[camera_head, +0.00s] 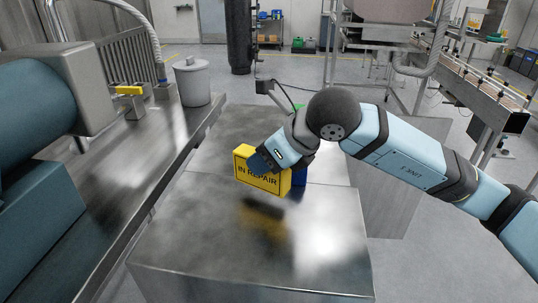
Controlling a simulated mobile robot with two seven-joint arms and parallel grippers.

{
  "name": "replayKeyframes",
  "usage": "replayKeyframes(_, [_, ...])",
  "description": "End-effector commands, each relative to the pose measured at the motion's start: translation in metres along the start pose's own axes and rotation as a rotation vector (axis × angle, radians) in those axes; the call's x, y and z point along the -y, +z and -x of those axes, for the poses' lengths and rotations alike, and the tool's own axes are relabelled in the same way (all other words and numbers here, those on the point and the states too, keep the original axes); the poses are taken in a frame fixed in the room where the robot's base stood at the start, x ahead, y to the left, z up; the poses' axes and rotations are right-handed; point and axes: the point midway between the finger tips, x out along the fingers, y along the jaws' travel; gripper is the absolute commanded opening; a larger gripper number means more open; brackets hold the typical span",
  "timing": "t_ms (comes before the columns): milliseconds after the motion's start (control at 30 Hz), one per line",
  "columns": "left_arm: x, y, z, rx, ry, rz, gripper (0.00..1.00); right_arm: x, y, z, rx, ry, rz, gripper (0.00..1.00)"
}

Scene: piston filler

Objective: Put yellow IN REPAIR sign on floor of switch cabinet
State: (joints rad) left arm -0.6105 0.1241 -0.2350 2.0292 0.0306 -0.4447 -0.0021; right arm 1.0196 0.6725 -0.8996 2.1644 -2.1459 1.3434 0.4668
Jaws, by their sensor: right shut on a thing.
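The yellow IN REPAIR sign (262,180) is in the middle of the head view, its lettering facing me. My right gripper (268,160) is shut on its upper edge and holds it above the steel surface (300,235), where its reflection and a dark shadow show below it. The gripper's fingertips are largely hidden by the wrist. My left gripper is not in view. I cannot make out an open switch cabinet floor for certain.
A steel bench (150,150) with a grey lidded pot (192,82) and a yellow-handled valve (130,90) runs along the left. A conveyor (480,90) stands at the right. The front of the steel surface is clear.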

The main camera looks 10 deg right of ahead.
Motion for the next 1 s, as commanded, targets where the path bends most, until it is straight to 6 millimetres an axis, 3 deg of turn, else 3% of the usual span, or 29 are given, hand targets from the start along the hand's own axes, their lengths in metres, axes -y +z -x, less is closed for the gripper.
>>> replayKeyframes(367, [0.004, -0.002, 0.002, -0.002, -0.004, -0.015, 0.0, 0.037, -0.008, -0.029, 0.0, 0.0, -0.002, 0.09])
replayKeyframes(833, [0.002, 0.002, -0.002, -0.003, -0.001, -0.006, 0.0, 0.04, -0.014, -0.036, 0.002, 0.0, 0.001, 0.09])
replayKeyframes(867, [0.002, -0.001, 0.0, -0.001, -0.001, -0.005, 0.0, 0.04, -0.012, -0.035, 0.002, 0.0, 0.001, 0.45])
replayKeyframes(933, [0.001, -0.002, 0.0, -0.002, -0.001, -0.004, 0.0, 0.04, -0.012, -0.035, 0.002, 0.0, 0.001, 0.61])
replayKeyframes(1000, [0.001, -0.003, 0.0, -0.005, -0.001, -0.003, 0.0, 0.04, -0.012, -0.035, 0.001, 0.0, 0.001, 0.63])
